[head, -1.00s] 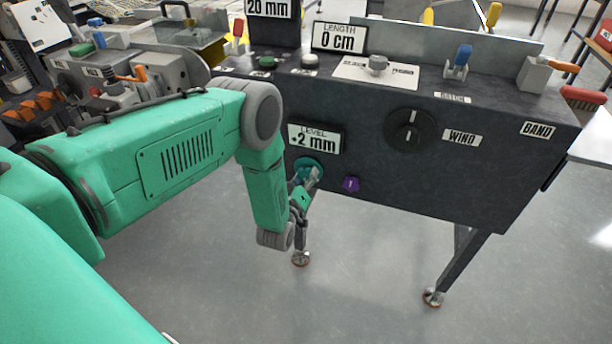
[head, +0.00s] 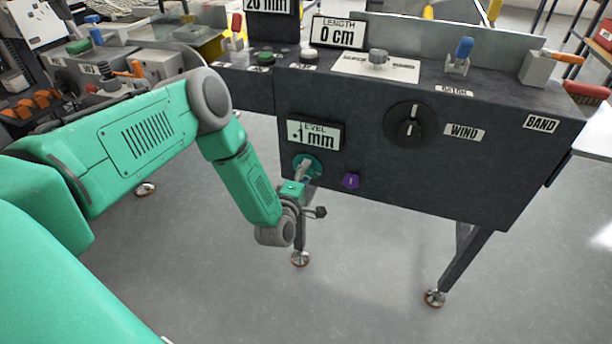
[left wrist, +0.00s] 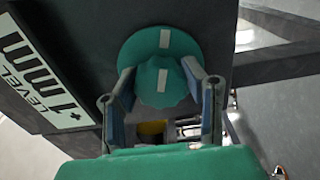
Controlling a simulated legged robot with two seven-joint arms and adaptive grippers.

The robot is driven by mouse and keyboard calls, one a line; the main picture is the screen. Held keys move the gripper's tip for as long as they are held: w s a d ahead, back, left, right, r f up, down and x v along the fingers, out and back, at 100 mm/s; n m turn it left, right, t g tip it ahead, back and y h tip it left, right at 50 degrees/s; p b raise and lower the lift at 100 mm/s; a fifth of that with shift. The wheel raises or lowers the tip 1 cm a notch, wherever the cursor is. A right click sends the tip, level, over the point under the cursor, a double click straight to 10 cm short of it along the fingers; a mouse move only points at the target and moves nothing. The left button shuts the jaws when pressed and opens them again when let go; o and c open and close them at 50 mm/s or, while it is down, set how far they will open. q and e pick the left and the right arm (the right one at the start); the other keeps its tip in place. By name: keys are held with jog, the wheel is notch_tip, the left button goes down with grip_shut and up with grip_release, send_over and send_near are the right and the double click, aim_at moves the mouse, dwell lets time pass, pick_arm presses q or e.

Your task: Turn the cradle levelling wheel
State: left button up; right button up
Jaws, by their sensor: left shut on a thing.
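The teal cradle levelling wheel (head: 314,161) sits on the dark front panel, below the LEVEL display (head: 314,134), which reads 1 mm; its sign is small. My left gripper (head: 302,173) reaches the wheel from below and is shut on it. In the left wrist view, the two fingers of my left gripper (left wrist: 161,84) lie on either side of the fluted knob of the wheel (left wrist: 160,50). A white mark on the knob nearly lines up with one on the disc behind. My right gripper is out of view.
A purple knob (head: 351,181) is just right of the wheel. A large black dial (head: 410,125) is farther right, beside the WIND label. Levers and buttons line the bench top. A bench leg (head: 299,240) stands below the wheel. The floor in front is clear.

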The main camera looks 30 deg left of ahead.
pick_arm(q)
jog(key=n+b, duration=0.1)
jog(key=n, duration=0.2)
jog(key=n+b, duration=0.1)
jog(key=n, duration=0.1)
jog(key=shift+s+f+b, duration=0.25)
jog(key=shift+f+b, duration=0.05)
jog(key=shift+f, duration=0.1)
jog(key=shift+n, duration=0.3)
jog(key=o, duration=1.2)
jog(key=shift+a, duration=0.1)
jog(key=shift+w+r, duration=0.1)
jog(key=shift+r, duration=0.1)
jog(key=v, duration=1.2)
